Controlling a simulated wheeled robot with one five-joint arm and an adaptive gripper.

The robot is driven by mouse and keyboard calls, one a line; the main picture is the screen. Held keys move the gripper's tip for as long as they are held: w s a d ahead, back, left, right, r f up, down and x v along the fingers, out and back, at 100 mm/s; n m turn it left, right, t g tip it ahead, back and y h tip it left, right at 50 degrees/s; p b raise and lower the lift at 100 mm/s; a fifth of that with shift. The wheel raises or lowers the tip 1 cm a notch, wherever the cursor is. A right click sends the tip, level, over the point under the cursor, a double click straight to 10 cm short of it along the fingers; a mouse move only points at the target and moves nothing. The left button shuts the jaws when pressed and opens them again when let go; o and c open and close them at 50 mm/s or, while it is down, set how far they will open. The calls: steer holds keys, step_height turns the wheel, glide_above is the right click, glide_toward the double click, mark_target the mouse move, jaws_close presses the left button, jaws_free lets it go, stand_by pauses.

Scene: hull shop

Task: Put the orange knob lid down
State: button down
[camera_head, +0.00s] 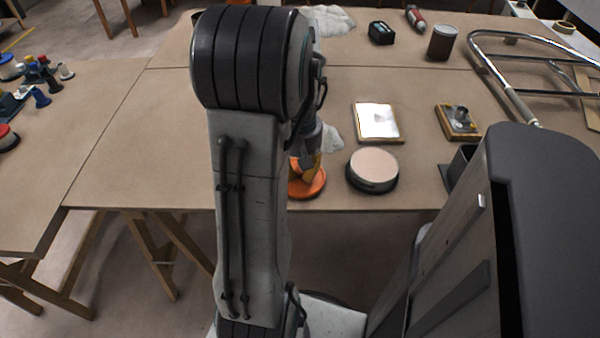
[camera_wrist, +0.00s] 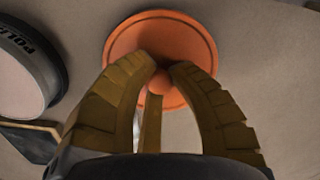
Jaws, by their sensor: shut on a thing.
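The orange knob lid (camera_wrist: 188,39) is a round disc with a knob in its middle. In the wrist view my gripper (camera_wrist: 162,72) has its yellow-brown fingers closed around the knob. In the head view the orange knob lid (camera_head: 309,188) is at the front edge of the table, partly hidden behind my arm. My gripper (camera_head: 305,165) is above it. The lid is at or just over the tabletop; I cannot tell whether it touches.
A round dark polishing pad (camera_head: 373,170) stands close to the right of the lid. Behind are a wood-framed white panel (camera_head: 378,121), a small board with a metal fitting (camera_head: 457,120) and white crumpled cloth (camera_head: 331,138). A brown can (camera_head: 442,42) stands farther back.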

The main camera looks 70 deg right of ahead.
steer(key=shift+f, duration=0.25)
steer(key=shift+f, duration=0.15)
steer(key=c, duration=1.2)
jaws_free()
steer(key=shift+o, duration=0.2)
step_height(320, 180, up, 12)
steer(key=p, duration=0.3)
steer(key=shift+r, duration=0.2)
